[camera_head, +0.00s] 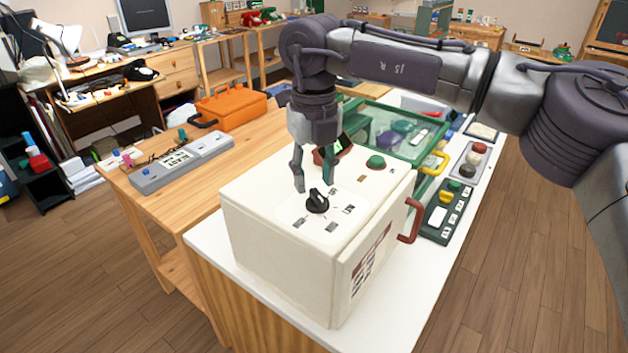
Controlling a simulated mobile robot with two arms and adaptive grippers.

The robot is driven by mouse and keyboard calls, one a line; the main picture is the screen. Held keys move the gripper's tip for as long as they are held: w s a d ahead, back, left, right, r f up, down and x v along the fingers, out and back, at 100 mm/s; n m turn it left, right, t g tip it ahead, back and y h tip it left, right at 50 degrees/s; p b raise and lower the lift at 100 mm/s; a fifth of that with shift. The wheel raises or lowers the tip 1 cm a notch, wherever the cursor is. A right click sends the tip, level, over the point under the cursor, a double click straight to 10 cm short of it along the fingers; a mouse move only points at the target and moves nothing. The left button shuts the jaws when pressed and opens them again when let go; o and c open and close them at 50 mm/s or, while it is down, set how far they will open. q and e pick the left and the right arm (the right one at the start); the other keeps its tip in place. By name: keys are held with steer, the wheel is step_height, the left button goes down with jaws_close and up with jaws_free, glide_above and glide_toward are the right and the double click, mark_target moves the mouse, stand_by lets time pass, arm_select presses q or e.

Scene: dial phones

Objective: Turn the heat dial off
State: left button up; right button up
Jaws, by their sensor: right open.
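The label that the dial points at is too small to read. My left gripper is not in the picture.
A green button (376,162) sits on the box, and a red handle (410,221) sticks out from its right side. A green-framed clear case (385,132) and button panels (446,209) stand behind and right. An orange case (231,107) lies on the wooden table at left.

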steer(key=shift+s+f, duration=0.1)
steer(key=shift+f, duration=0.9)
jaws_close()
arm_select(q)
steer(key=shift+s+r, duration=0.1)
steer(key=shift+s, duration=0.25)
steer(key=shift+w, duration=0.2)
